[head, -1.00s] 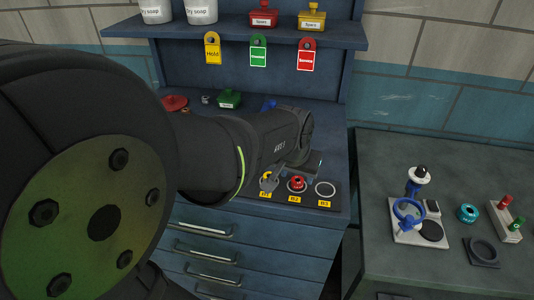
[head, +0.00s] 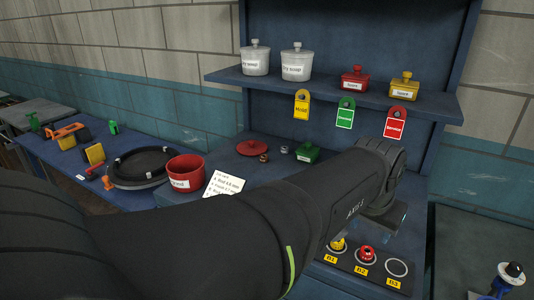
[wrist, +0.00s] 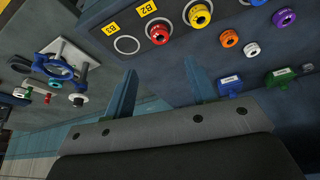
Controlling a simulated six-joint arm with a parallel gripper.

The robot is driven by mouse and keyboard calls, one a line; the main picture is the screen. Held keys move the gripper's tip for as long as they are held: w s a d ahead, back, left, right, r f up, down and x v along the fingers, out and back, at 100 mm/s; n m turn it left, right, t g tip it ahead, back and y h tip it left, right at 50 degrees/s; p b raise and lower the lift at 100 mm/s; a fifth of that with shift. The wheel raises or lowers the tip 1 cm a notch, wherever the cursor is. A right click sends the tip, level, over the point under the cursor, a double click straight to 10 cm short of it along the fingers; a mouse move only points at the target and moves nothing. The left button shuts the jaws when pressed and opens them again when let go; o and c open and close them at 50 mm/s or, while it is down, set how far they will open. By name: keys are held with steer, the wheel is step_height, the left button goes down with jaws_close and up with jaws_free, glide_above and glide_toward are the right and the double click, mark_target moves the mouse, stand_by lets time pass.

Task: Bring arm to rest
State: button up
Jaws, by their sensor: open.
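My arm reaches across the blue workbench in the head view, and my gripper (head: 388,222) points down behind the row of marked rings. In the wrist view my gripper (wrist: 160,85) has its two fingers apart with nothing between them. A yellow piece (head: 338,244) sits at B1 and a red piece (head: 367,254) at B2; the B3 ring (head: 397,268) is empty. The wrist view also shows the yellow piece (wrist: 199,15), the red piece (wrist: 158,33) and the empty B3 ring (wrist: 127,45). My arm hides part of the bench.
A shelf (head: 330,85) with lidded pots and three hanging tags is behind the arm. A red pot (head: 186,171), a note card (head: 224,184) and a green lidded box (head: 307,152) stand on the bench. A blue side table (head: 60,160) with tools is left.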

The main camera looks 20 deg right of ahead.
mark_target(367, 252)
steer(key=x, duration=1.2)
steer(key=shift+s+f, duration=0.1)
steer(key=shift+f, duration=0.15)
step_height(367, 252, up, 2)
steer(key=shift+r, duration=0.55)
